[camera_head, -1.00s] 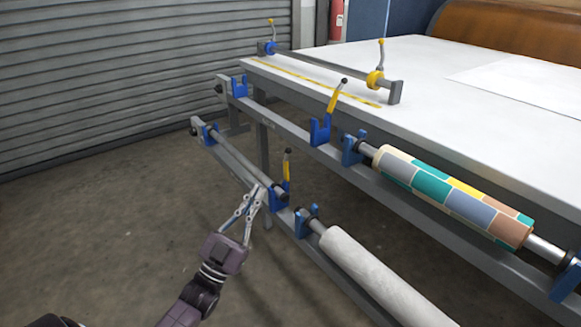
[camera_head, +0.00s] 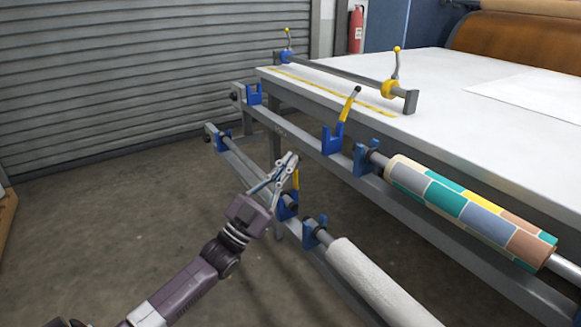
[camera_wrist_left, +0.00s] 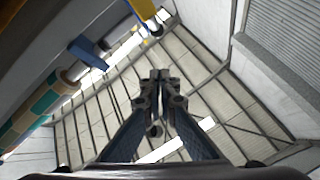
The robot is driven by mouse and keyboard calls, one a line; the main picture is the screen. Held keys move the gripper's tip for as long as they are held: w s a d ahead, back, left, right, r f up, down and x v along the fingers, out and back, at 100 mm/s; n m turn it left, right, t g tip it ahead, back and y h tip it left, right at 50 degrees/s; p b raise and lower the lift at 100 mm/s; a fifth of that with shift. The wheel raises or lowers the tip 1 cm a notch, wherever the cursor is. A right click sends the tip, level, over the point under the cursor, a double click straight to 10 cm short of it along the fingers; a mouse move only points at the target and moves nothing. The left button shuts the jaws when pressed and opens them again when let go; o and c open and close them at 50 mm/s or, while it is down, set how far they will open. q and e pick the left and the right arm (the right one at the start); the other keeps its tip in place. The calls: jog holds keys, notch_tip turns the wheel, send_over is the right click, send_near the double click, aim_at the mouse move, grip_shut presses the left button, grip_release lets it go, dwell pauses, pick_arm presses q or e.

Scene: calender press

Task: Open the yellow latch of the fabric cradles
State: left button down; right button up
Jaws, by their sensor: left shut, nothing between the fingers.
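My left gripper (camera_head: 288,160) is shut and empty. It is raised in front of the lower fabric cradle and overlaps its yellow latch (camera_head: 296,181), which is partly hidden; I cannot tell if they touch. The blue cradle (camera_head: 288,208) of that latch sits on the lower rail. The upper yellow latch (camera_head: 347,108) stands up, slightly tilted, from its blue cradle (camera_head: 333,139) on the upper rail. In the left wrist view the shut fingertips (camera_wrist_left: 160,80) point upward, with a yellow latch part (camera_wrist_left: 143,10) near the top edge. My right gripper is not in view.
A patterned fabric roll (camera_head: 463,210) lies on the upper rail and a white roll (camera_head: 375,285) on the lower. A white table (camera_head: 440,100) stands behind, with a clamp bar (camera_head: 345,72) on it. The floor at left is clear before the shutter (camera_head: 120,80).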

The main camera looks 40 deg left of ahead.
aim_at(299, 161)
pick_arm(q)
jog(key=shift+w+a+f+b, duration=0.2)
jog(key=shift+w+a+f, duration=0.1)
jog(key=shift+w+f, duration=0.35)
jog(key=shift+w+a+f+b, duration=0.15)
jog(key=shift+w+a+f, duration=0.1)
jog(key=shift+w+f, duration=0.35)
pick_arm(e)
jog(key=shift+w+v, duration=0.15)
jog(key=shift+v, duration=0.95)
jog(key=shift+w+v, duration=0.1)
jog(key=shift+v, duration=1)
pick_arm(q)
jog(key=shift+r, duration=0.15)
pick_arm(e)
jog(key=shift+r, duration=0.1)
pick_arm(q)
jog(key=w+p, duration=0.1)
jog(key=g+p, duration=0.1)
jog(key=w+d+p, duration=0.1)
jog(key=p, duration=0.1)
jog(key=shift+w+r, duration=0.25)
jog(key=shift+w, duration=0.05)
jog(key=shift+w+d+f, duration=0.1)
jog(key=shift+w+d, duration=0.05)
jog(key=shift+w, duration=0.1)
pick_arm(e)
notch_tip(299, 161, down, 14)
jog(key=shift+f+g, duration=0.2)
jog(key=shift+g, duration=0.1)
